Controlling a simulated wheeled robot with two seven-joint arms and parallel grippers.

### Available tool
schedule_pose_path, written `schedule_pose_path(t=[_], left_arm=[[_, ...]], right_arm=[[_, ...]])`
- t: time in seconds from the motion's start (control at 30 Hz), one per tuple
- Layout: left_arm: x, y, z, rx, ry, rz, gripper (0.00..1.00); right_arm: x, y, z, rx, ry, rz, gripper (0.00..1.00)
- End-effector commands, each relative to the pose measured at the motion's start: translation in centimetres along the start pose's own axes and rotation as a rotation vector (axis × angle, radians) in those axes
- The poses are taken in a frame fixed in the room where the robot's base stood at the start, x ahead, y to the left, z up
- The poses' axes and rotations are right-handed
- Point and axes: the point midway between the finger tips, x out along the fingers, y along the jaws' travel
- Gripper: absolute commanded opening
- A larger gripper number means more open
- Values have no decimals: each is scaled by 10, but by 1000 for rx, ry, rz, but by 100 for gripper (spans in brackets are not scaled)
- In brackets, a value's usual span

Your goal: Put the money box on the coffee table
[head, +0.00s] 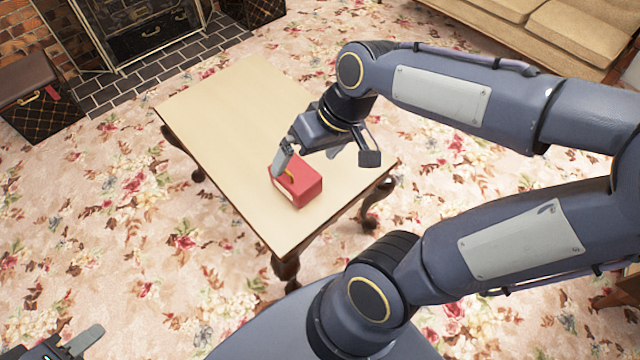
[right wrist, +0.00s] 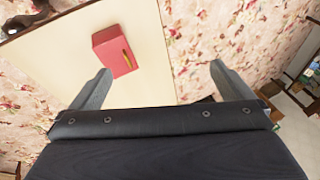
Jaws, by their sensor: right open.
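The red money box (head: 298,182) rests on the coffee table (head: 215,120), towards its front right part. It also shows in the right wrist view (right wrist: 115,50), on the pale tabletop beyond the fingertips. My right gripper (head: 308,160) is over the table just above and behind the box, with one finger in front of part of the box in the head view. In the right wrist view its two fingers (right wrist: 158,80) are wide apart with nothing between them. Part of my left gripper (head: 75,345) shows at the bottom left corner of the head view; its jaws are mostly cut off.
A brick fireplace with a screen (head: 130,30) stands at the back left. A dark patterned case (head: 40,100) is on the floor at the left. A beige sofa (head: 560,30) is at the back right. The table's left and far parts are clear.

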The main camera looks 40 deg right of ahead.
Motion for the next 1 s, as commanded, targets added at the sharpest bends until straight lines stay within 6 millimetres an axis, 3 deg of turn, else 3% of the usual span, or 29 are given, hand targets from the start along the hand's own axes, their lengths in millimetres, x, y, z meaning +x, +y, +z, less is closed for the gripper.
schedule_pose_path(t=[0.1, 0.3, 0.77, 0.87, 1.0], left_arm=[[0, 0, 0, 0, 0, 0, 36], [0, 0, 0, 0, 0, 0, 36], [-6, 3, -3, 0, 0, 0, 36], [-22, 10, -11, 0, 0, 0, 36], [-59, 27, -30, 0, 0, 0, 36]], right_arm=[[-10, -11, 35, 15, 111, -33, 100], [-9, -20, 64, 26, 204, -48, 100], [-15, -23, 66, 28, 216, -50, 100], [-33, -29, 61, 28, 216, -50, 100], [-74, -44, 50, 28, 216, -50, 100]])
